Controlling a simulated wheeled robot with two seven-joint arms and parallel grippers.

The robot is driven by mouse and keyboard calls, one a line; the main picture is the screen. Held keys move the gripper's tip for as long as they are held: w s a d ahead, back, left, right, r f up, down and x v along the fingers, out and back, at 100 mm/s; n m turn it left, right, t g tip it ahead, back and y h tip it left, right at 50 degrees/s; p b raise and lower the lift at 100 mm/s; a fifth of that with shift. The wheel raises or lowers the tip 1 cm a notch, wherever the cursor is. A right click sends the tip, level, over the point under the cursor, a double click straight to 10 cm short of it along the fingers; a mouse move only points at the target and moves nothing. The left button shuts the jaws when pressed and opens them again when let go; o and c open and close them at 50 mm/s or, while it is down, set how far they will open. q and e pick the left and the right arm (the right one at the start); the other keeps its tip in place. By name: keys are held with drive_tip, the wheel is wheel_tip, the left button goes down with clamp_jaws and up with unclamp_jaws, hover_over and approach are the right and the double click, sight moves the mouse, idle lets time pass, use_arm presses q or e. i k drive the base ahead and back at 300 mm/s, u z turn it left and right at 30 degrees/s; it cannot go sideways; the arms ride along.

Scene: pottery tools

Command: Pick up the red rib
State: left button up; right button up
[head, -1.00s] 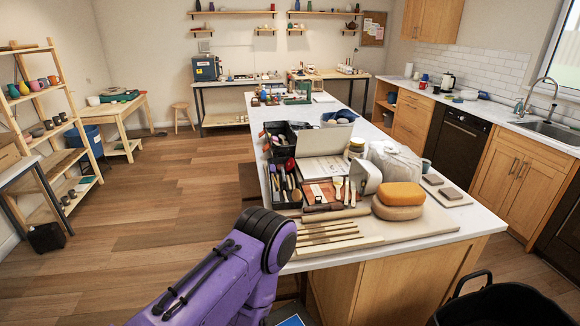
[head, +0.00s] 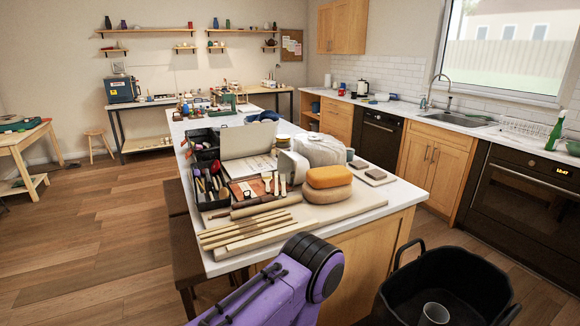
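A small red piece (head: 215,167) shows at the back of the black tool caddy (head: 212,204) on the island's left side. It is too small here to tell whether it is the red rib. Other tools with wooden handles stand around it in the caddy. Neither of my grippers is in view. Only a purple link of my own arm shows at the bottom, in front of the island's near edge.
The white-topped island (head: 388,204) holds wooden sticks (head: 245,228), an orange sponge (head: 329,177), a rolling pin and other tools. A black tub (head: 445,272) with a cup in it stands at the lower right. The wooden floor (head: 95,235) at left is clear.

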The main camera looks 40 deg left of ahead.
sight(215, 167)
drive_tip(key=z, duration=2.4)
drive_tip(key=k, duration=1.9)
drive_tip(key=u, duration=2.2)
drive_tip(key=i, duration=0.15)
drive_tip(key=z, duration=0.15)
